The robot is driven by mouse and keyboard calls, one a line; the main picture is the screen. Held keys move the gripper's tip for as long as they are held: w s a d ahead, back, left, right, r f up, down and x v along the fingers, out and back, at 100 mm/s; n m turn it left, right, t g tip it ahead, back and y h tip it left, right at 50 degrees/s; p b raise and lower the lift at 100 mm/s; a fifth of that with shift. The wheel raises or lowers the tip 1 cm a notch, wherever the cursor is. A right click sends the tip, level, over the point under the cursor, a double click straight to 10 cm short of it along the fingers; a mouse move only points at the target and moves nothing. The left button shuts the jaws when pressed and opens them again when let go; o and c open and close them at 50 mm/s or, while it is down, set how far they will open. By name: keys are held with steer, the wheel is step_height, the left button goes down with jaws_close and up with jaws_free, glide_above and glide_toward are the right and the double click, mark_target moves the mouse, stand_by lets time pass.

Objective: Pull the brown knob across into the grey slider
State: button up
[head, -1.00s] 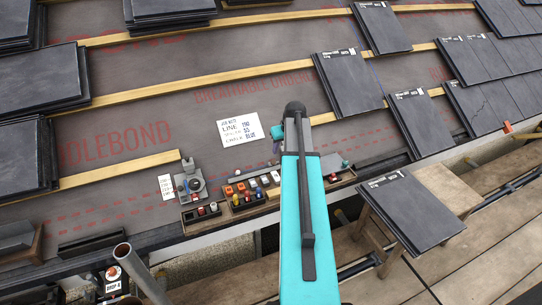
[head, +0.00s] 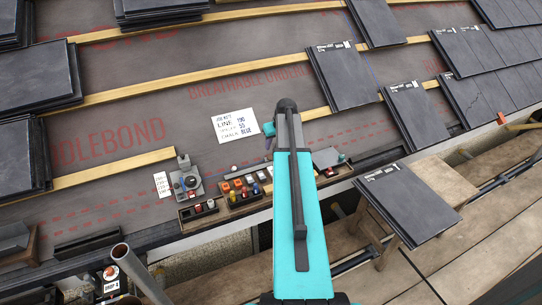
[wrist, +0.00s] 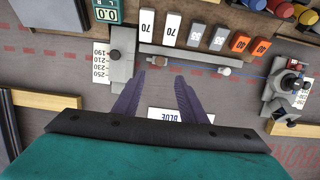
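My gripper (wrist: 161,76) has its two purple fingers spread apart, with nothing visibly held between them. The grey slider (wrist: 121,60) is a block beside a printed number scale, left of the fingers. In the head view my gripper (head: 268,136) is low over the roof; my arm hides the brown knob there. The grey slider (head: 326,158) shows right of my arm.
Trays of coloured and grey blocks (head: 240,188) lie along the roof's lower edge. A grey device with knobs (head: 187,182) stands left of them. A white note card (head: 236,125) lies up the roof. Slates (head: 345,76) and wooden battens cover much of it.

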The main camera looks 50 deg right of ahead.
mark_target(270, 157)
steer(key=p+x, duration=0.1)
steer(key=x, duration=1)
steer(key=shift+w+f, duration=0.1)
steer(key=shift+f, duration=0.15)
jaws_close()
